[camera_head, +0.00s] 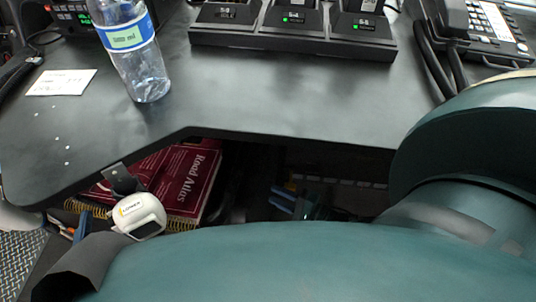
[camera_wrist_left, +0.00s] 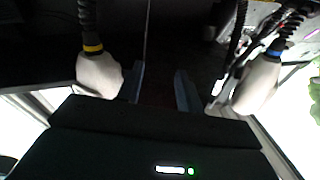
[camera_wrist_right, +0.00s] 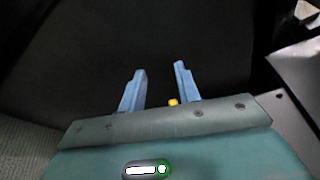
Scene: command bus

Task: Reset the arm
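My left gripper (camera_wrist_left: 161,88) is open in the left wrist view, with two blue fingers apart and nothing between them. My right gripper (camera_wrist_right: 160,86) is open in the right wrist view, its blue fingers apart and empty before a dark surface. In the head view, blue fingers (camera_head: 284,200) show below the desk edge, near the middle. Another small blue part (camera_head: 80,228) shows at the lower left, partly hidden. My large teal arm parts cover the bottom and right of the head view.
The dark desk (camera_head: 250,105) holds a water bottle (camera_head: 148,75), a radio charger (camera_head: 290,42), a white card (camera_head: 61,82) and a phone (camera_head: 490,30). Below are a red Road Atlas (camera_head: 190,180) and a white device (camera_head: 138,212). White pieces on coiled cords (camera_wrist_left: 258,85) flank my left gripper.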

